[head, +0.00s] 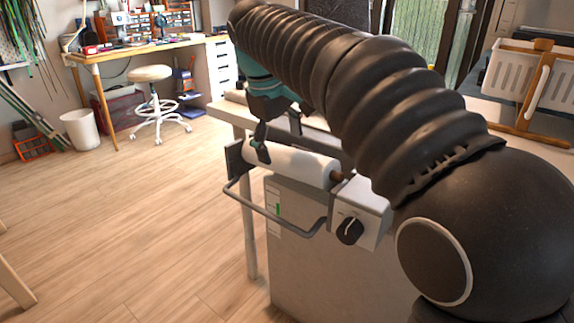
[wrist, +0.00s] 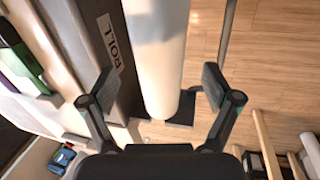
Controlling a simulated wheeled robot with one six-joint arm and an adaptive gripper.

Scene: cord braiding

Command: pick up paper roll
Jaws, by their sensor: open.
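The white paper roll (head: 305,167) lies on its side in a holder at the table's edge, with a brown spindle end showing at its right. My gripper (head: 277,139) is over the roll's left part, fingers pointing down. In the wrist view the roll (wrist: 158,60) runs lengthwise between the two spread fingers of my gripper (wrist: 160,84). The fingers are apart, with gaps to the roll on both sides. I cannot tell how far the fingertips are above it.
A bent metal bar (head: 272,216) runs in front of the roll. A grey box with a black knob (head: 350,231) sits at its right end. A label reading "ROLL" (wrist: 110,41) is beside it. A stool (head: 151,75) and a workbench (head: 150,46) stand behind; open floor is left.

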